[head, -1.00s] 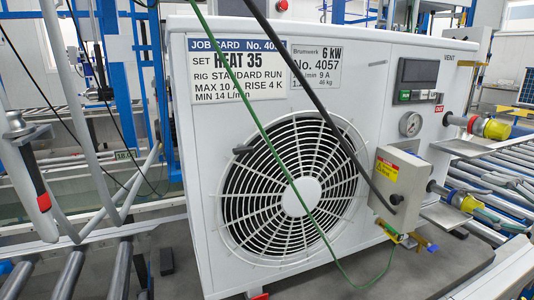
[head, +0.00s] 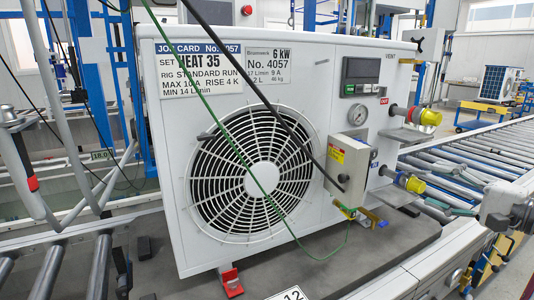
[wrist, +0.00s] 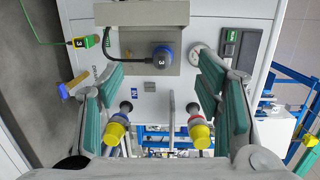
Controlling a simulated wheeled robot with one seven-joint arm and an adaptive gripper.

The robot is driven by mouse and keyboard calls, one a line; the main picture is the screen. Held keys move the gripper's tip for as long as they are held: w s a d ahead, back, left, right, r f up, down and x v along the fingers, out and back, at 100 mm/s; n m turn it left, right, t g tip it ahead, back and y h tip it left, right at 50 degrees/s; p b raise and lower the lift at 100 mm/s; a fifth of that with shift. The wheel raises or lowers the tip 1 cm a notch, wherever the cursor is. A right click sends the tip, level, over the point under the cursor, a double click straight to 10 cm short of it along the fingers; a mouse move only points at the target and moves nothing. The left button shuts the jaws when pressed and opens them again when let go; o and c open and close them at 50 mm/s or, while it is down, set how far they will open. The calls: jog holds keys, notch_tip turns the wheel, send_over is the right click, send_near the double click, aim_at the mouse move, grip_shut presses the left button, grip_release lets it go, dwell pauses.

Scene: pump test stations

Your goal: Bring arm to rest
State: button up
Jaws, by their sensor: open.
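My gripper (wrist: 160,72) is open in the wrist view, with green pads on its two spread fingers and nothing held between them. Beyond it is the white heat-pump unit (head: 330,215). Two yellow-capped couplings (wrist: 114,132) show low between the fingers, apart from the pads as far as I can tell. In the head view the couplings (head: 425,117) stick out from the unit's right side.
A green plug (wrist: 90,42) on a green cable sits beside the grey box. Black and green cables hang across the unit's front. A roller conveyor (head: 470,150) runs along the right. A blue cart with another unit (head: 503,85) stands behind, at the back right.

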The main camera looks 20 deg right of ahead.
jog(key=a+n+g+y, duration=0.65)
jog(key=a+g, duration=0.25)
jog(key=a, duration=1.6)
jog(key=s+a+f+n+g+h, duration=0.3)
jog(key=s+a+n+g+h, duration=0.2)
jog(key=s+a+g, duration=0.5)
jog(key=s+d+f+n+t+h, duration=0.2)
jog(key=s+f+n+t+h, duration=0.15)
jog(key=s+h, duration=0.4)
notch_tip(320, 180, up, 22)
jog(key=s+t+y+p, duration=0.1)
jog(key=t+p, duration=0.2)
jog(key=p, duration=1.6)
jog(key=shift+s+d, duration=0.15)
